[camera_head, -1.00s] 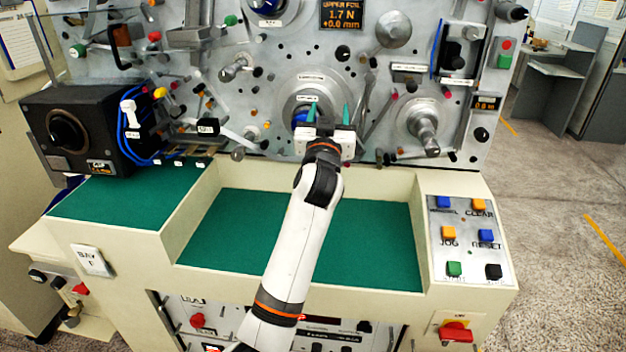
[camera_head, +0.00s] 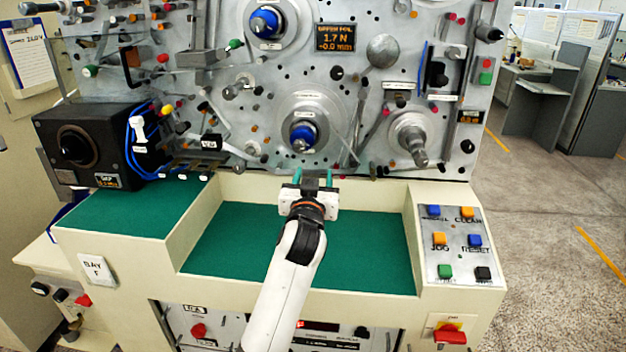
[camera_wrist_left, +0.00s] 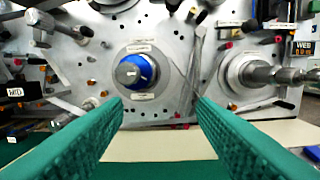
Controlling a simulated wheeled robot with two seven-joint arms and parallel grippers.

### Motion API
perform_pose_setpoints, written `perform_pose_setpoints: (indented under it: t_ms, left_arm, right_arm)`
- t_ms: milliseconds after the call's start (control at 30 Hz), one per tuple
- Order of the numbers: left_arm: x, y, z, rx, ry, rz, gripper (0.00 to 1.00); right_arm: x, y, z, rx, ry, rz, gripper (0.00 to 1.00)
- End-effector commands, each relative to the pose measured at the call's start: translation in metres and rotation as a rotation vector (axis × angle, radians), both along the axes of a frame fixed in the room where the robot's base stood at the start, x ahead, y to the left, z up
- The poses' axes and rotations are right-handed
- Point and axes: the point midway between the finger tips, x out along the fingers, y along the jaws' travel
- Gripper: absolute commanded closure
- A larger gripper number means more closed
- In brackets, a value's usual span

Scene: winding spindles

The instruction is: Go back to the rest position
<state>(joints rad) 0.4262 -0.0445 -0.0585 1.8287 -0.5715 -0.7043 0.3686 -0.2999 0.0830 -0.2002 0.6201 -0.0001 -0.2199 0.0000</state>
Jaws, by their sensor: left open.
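My left gripper (camera_head: 313,180) is open and empty, with two green fingers, over the back of the green-lined recess (camera_head: 365,245) in the head view. In the left wrist view its fingers (camera_wrist_left: 160,115) are spread wide with nothing between them. The lower middle spindle (camera_head: 303,136) with a blue and silver hub is just above and beyond the fingertips, apart from them. It also shows between the fingers in the left wrist view (camera_wrist_left: 137,72). My right gripper is not in view.
The steel spindle panel (camera_head: 365,110) stands upright behind the recess. A black box (camera_head: 95,148) with blue cables sits on the left ledge. A button panel (camera_head: 462,245) is at the right. A bare silver spindle (camera_head: 413,138) juts out right of the blue hub.

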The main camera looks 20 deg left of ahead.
Motion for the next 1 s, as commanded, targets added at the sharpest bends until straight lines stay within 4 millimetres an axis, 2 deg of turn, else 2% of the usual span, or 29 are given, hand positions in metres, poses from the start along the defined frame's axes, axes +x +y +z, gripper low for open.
perform_pose_setpoints:
  t_ms: [300, 367, 467, 567, 600, 733, 833, 1000]
  left_arm:
    - [-0.002, 0.001, -0.005, -0.001, 0.011, 0.001, 0.48]
    - [-0.008, 0.002, -0.017, -0.006, 0.041, 0.002, 0.48]
    - [-0.029, 0.004, -0.057, -0.02, 0.148, 0.001, 0.48]
    - [-0.069, 0.005, -0.115, -0.04, 0.316, -0.011, 0.48]
    - [-0.089, 0.004, -0.139, -0.047, 0.393, -0.02, 0.48]
    - [-0.163, -0.003, -0.204, -0.067, 0.645, -0.068, 0.48]
    - [-0.215, -0.011, -0.237, -0.077, 0.808, -0.115, 0.48]
    - [-0.281, -0.022, -0.266, -0.085, 1.002, -0.183, 0.48]
  right_arm:
    - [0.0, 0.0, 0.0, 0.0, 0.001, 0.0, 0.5]
    - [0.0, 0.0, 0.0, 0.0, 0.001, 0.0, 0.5]
    - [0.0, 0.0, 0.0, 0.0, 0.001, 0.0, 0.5]
    - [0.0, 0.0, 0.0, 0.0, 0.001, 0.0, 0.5]
    - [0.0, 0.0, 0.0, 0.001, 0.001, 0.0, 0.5]
    - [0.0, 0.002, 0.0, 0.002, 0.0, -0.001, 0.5]
    - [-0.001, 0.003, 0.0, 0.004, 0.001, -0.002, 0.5]
    - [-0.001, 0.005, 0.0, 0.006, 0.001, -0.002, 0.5]
